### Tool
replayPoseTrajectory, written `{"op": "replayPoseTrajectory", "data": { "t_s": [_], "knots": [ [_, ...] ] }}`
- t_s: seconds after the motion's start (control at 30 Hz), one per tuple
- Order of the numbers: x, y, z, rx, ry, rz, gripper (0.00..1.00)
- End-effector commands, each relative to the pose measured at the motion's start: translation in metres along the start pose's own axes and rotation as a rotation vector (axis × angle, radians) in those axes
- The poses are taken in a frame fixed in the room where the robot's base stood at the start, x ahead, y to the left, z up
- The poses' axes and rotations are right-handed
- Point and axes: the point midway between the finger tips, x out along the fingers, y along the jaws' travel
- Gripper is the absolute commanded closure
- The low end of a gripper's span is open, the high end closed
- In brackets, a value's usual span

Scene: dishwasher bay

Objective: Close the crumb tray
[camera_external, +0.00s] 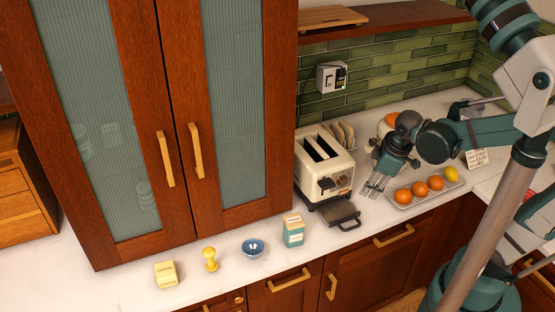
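A cream toaster (325,181) stands on the white counter with two slots on top. Its dark crumb tray (339,211) sticks out at the lower front, lying low at the counter, with a loop handle at its outer end. My gripper (374,186) points downward just right of the toaster and above and to the right of the tray's handle, seemingly apart from both. No object shows between its fingers. They are too small to tell whether they are open or shut.
A tray of oranges and a lemon (399,204) lies right of my gripper. A toast rack (342,134) stands behind the toaster.

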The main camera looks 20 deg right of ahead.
Motion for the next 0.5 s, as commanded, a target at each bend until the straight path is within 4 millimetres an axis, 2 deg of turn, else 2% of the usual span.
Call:
{"op": "replayPoseTrajectory", "data": {
  "t_s": [0.1, 0.5],
  "knots": [
    [-0.002, -0.013, -0.012, -0.105, -0.029, -0.032, 0.79],
    [0.002, -0.063, -0.035, -0.463, -0.119, -0.144, 0.79]
  ]
}}
